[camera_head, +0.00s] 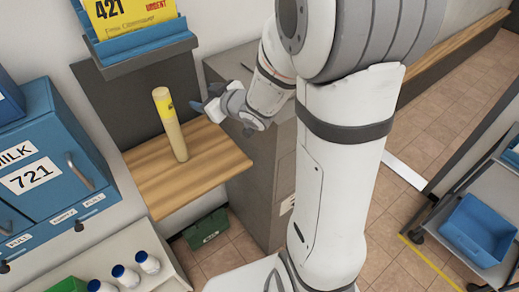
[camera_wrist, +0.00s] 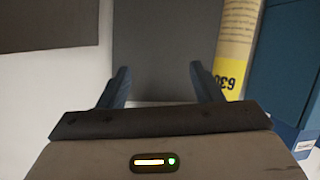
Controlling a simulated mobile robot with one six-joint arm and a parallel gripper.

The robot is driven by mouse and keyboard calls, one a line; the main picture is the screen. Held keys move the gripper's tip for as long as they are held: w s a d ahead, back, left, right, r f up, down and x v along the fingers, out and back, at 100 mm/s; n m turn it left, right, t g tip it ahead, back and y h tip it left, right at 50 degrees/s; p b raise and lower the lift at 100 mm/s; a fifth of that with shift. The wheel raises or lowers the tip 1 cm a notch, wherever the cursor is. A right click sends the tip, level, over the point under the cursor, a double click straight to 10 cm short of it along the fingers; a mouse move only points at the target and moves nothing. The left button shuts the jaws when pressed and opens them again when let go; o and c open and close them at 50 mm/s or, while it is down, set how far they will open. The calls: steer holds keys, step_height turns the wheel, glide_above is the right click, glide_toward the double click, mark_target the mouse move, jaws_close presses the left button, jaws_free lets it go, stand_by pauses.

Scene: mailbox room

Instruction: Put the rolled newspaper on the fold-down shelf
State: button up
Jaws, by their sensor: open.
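The rolled newspaper (camera_head: 172,128) is a tan roll with a yellow label near its top. It stands upright on the wooden fold-down shelf (camera_head: 200,185), in front of a dark back panel. My gripper (camera_head: 200,108) is to the right of the roll near its upper part, apart from it, with the fingers pointing left. In the wrist view my gripper (camera_wrist: 158,85) is open, with nothing between its blue fingers. The newspaper (camera_wrist: 236,45) shows there right of the right finger, with its yellow label reading 630 upside down.
A blue milk box (camera_head: 45,165) marked 721 stands left of the shelf. A blue tray (camera_head: 135,40) with a yellow card is above. A grey cabinet (camera_head: 262,190) is right of the shelf. White bottles (camera_head: 147,262) with blue caps stand at lower left. The shelf's front is clear.

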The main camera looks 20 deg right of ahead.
steer(key=s+d+r+m+g+h, duration=0.2)
steer(key=s+d+m+g+h, duration=0.45)
steer(key=s, duration=0.45)
steer(key=s+g, duration=0.3)
steer(key=s, duration=1.1)
steer(key=shift+s+a+r+m, duration=0.15)
steer(key=shift+a+m, duration=0.15)
steer(key=shift+m, duration=0.15)
steer(key=shift+c, duration=0.5)
